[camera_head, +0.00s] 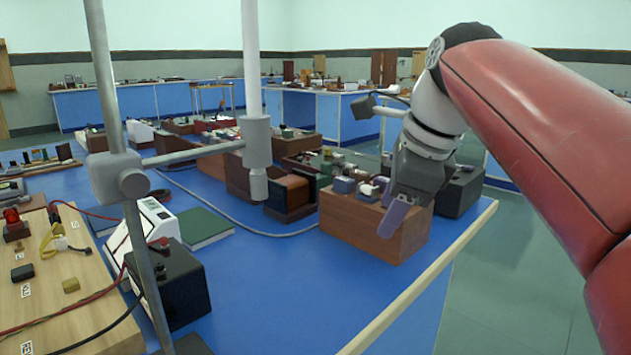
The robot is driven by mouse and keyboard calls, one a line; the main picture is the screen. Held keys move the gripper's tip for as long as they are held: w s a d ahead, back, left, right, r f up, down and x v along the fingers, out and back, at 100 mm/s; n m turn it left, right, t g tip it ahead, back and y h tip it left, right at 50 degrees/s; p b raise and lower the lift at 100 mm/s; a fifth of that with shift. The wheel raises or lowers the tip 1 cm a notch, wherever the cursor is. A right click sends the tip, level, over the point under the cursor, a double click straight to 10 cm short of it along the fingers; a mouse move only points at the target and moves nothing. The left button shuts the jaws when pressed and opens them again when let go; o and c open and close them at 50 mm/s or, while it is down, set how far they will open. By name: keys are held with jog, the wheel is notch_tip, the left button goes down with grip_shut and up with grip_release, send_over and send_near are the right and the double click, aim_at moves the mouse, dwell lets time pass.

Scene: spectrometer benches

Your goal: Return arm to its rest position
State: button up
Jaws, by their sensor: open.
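My red and grey arm reaches in from the right side of the head view. My gripper (392,212) hangs at its end, pointing down, in front of the right part of a brown wooden box (372,236) on the blue bench. The gripper looks empty, and its jaws are seen partly from the side. I cannot tell whether it touches the box. Small grey and white parts sit on top of the box beside the gripper.
The blue bench (290,290) has a pale wooden edge at right, with open floor (510,270) beyond. A metal stand with rods (150,245) rises at left, near a white meter (150,225), a green book (203,228) and a black box (172,283). A wired board (65,285) lies far left.

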jog(key=s+d+f+n+h, duration=0.1)
jog(key=s+f+n, duration=0.3)
jog(key=f+n, duration=0.2)
jog(key=s+d+f+n+t, duration=0.1)
jog(key=s+f+n, duration=0.4)
jog(key=f, duration=0.5)
jog(key=s+d+f+n+h, duration=0.1)
jog(key=s+d+f+n, duration=0.1)
jog(key=s+f+n, duration=0.3)
notch_tip(320, 180, down, 3)
jog(key=n, duration=0.4)
jog(key=shift+s+d+t+h, duration=0.25)
jog(key=shift+d+t+h, duration=0.05)
jog(key=shift+d, duration=0.1)
